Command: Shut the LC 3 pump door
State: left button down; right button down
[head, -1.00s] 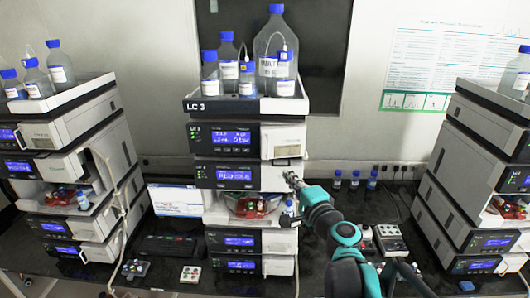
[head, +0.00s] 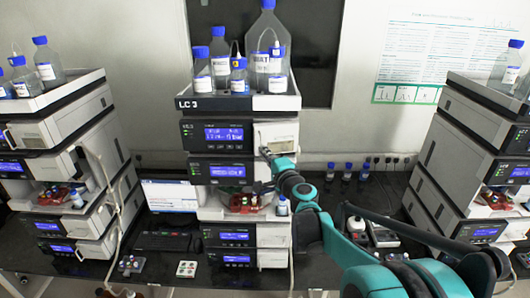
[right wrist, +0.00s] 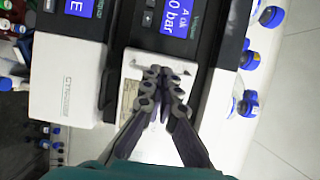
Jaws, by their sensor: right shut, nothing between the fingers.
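The LC 3 stack (head: 238,104) stands in the middle of the head view. Its upper module has a lit blue display and, to the right of it, the pale pump door (head: 280,132). The door also shows in the right wrist view (right wrist: 128,66), with a beige label partly covered by my fingers. I cannot tell whether it is flush or slightly ajar. My right gripper (head: 265,151) is at the door's lower left part in the head view, fingers together and empty. The right wrist view shows the fingertips (right wrist: 160,72) over the door; contact is unclear. My left gripper is not in view.
Blue-capped bottles (head: 268,55) stand in the tray on top of the stack. Similar stacks stand at left (head: 60,130) and right (head: 455,140). Small bottles (head: 346,175) stand on the dark bench at right, and a keyboard (head: 163,241) lies left of the stack.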

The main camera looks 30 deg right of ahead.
aim_at(255, 143)
jog(key=w+b, duration=0.2)
jog(key=w, duration=0.1)
jog(key=shift+w+a+f, duration=0.1)
jog(key=shift+w+f, duration=0.05)
jog(key=shift+w, duration=0.2)
jog(key=shift+s+r, duration=0.1)
jog(key=shift+r, duration=0.1)
